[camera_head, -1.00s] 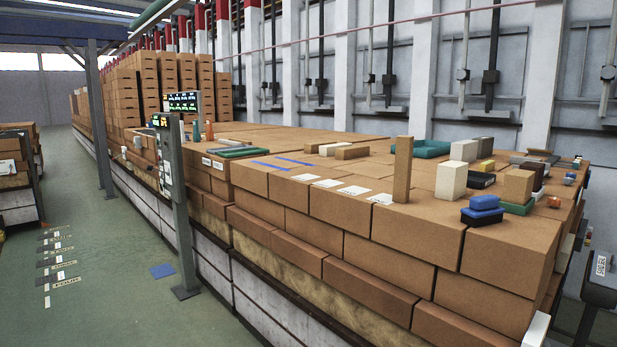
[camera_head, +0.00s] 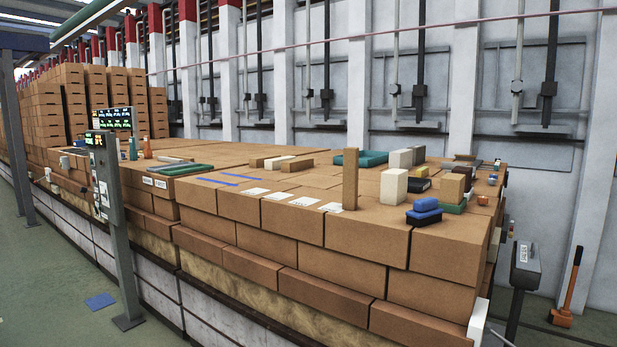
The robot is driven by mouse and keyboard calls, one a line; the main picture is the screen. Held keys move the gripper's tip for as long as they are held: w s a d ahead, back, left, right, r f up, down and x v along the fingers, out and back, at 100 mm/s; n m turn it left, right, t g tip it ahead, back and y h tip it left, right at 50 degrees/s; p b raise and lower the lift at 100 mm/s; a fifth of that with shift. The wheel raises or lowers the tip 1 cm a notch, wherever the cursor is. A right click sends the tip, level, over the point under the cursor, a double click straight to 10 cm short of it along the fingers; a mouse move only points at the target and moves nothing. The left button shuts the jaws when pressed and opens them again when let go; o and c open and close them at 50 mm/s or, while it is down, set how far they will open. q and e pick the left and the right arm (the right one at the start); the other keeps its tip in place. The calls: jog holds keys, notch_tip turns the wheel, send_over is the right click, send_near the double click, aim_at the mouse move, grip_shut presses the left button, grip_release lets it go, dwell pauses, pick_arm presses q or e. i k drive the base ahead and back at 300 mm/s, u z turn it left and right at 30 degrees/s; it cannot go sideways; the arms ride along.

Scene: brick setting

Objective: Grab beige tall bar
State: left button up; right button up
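A tall brown-beige bar (camera_head: 350,178) stands upright near the front edge of the brick stack, just right of a row of white labels. A shorter cream block (camera_head: 393,186) stands upright to its right, apart from it. Neither of my grippers shows in the head view.
The brick stack (camera_head: 330,268) has a broad flat top. Right of the bar are blue boxes (camera_head: 424,211), a tan block (camera_head: 451,187) and a teal tray (camera_head: 360,158) behind. A grey post (camera_head: 113,225) with a display stands at left. Green floor lies in front.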

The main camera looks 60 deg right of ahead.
aim_at(350, 156)
jog(key=z, duration=0.25)
jog(key=i, duration=2.05)
jog(key=z, duration=0.8)
